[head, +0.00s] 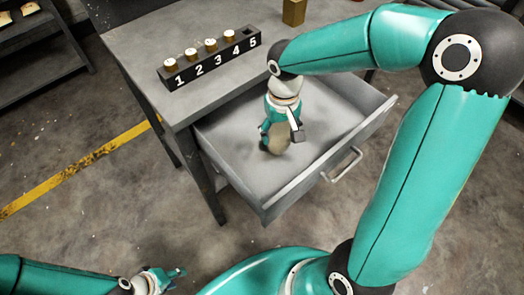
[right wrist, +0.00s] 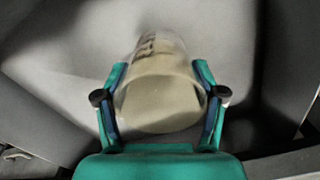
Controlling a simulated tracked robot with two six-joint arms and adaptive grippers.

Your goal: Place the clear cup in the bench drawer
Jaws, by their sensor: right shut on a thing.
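The bench drawer (head: 225,153) is pulled open below the bench top and looks otherwise empty. My right gripper (head: 277,143) is down inside the drawer, shut on the clear cup (head: 276,146). In the right wrist view the clear cup (right wrist: 160,88) sits between the two fingers (right wrist: 160,105), and the drawer's grey floor shows around it. I cannot tell whether the cup touches the drawer floor. My left gripper (head: 168,279) is low at the bottom left of the head view, away from the bench. Its fingers are too small to judge.
A black numbered rack (head: 210,60) with several gold-and-white pieces stands on the bench top (head: 135,30). A gold block (head: 294,12) stands behind it. The drawer's front wall and handle (head: 342,165) face me. A dark shelf (head: 35,60) is at the far left.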

